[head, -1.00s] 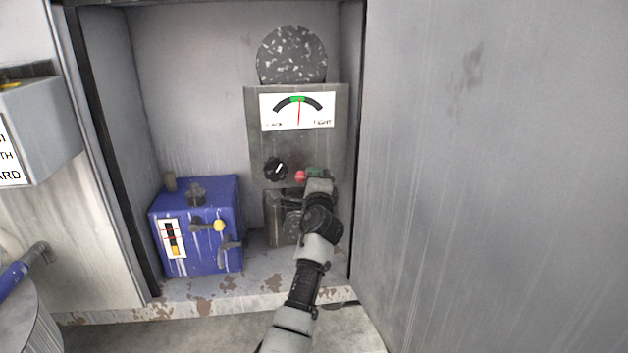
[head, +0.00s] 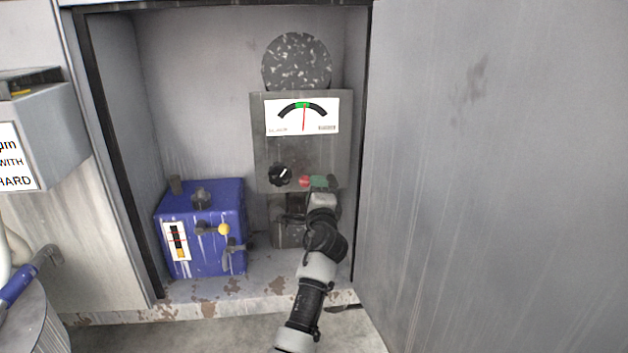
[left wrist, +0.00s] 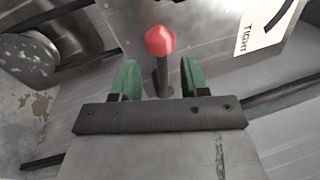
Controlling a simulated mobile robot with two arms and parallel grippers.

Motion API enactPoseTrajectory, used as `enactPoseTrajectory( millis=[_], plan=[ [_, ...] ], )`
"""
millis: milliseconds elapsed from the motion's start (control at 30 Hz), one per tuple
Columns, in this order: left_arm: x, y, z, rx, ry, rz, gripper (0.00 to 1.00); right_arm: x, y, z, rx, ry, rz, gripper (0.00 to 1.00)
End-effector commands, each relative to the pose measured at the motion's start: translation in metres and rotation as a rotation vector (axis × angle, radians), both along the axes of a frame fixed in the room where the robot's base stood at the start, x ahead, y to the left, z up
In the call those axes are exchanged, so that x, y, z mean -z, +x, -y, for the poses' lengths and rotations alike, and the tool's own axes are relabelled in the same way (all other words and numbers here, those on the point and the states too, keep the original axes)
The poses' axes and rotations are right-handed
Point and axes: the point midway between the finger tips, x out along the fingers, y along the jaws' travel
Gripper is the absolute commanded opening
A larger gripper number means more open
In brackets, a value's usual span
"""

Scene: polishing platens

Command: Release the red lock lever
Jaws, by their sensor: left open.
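The red lock lever (head: 304,181) sticks out from the lower front of the grey gauge panel (head: 262,150). In the left wrist view its red knob (left wrist: 160,40) sits on a dark stem, between and a little beyond my green fingertips. My left gripper (head: 319,182) is at the panel just right of the red knob in the head view. In the left wrist view the left gripper (left wrist: 160,80) is open, one finger on each side of the stem, with gaps showing. The gauge (head: 303,115) needle points to the green zone. My right gripper is not in view.
A black knob (head: 280,174) is left of the lever. A blue box (head: 205,245) with a yellow-tipped lever stands on the cabinet floor at left. A speckled disc (head: 297,62) is above the gauge. A large grey panel (head: 500,180) bounds the right side.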

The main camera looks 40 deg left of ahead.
Motion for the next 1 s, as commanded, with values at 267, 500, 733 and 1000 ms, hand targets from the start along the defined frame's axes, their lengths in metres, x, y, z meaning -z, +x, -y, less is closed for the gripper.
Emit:
enactPoseTrajectory(
  millis=[267,500,733,1000],
  plan=[
    [0.009,-0.038,0.039,-0.003,-0.002,-0.002,0.45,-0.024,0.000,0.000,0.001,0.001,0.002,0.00],
    [0.014,-0.052,0.053,-0.005,-0.002,0.000,0.45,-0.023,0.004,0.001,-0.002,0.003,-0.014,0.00],
    [0.015,-0.053,0.054,-0.006,-0.001,0.001,0.45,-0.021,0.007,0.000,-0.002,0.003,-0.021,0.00],
    [0.014,-0.053,0.054,-0.005,-0.001,0.001,0.45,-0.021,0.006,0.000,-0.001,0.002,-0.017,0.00]
  ],
)
